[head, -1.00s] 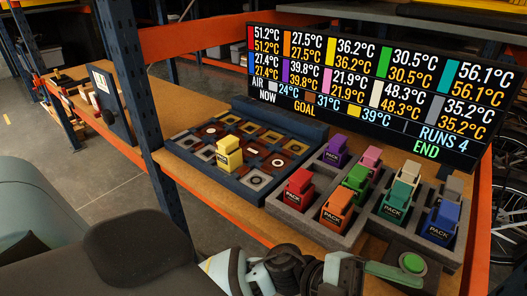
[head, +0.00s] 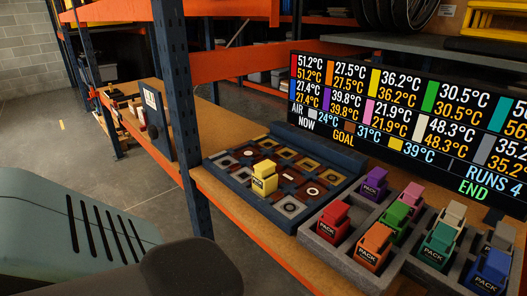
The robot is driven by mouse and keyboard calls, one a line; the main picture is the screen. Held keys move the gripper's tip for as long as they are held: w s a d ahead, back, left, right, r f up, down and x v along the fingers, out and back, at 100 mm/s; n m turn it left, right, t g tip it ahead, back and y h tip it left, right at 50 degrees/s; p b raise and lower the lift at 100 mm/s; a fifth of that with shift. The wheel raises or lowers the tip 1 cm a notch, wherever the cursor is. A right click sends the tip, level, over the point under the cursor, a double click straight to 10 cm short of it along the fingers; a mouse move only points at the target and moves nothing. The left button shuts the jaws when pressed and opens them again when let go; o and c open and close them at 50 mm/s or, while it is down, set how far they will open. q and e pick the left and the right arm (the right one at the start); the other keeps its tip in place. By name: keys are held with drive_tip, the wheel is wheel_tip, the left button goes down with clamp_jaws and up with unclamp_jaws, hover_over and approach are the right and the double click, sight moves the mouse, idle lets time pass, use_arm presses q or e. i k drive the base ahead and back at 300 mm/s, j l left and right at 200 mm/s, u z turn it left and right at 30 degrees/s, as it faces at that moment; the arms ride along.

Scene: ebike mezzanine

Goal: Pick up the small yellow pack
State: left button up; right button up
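The small yellow pack (head: 264,182) stands upright on the dark blue board (head: 240,198) in the head view. It sits near the middle of the board, among brown, yellow and grey square places marked with rings. The pack is free, with nothing touching it from above. Neither of my grippers is in the head view. Only rounded teal and dark parts, apparently my own body or arm, fill the lower left.
A grey tray (head: 343,263) right of the board holds several coloured packs, including a red pack (head: 333,222) and an orange pack (head: 376,246). A temperature display (head: 415,120) stands behind. A blue post (head: 183,110) rises left of the board, and an orange beam edges the shelf.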

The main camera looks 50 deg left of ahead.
sight(265, 179)
drive_tip(key=u, duration=1.9)
drive_tip(key=i+l, duration=0.15)
drive_tip(key=l, duration=0.15)
drive_tip(key=i+l, duration=0.1)
drive_tip(key=l, duration=0.25)
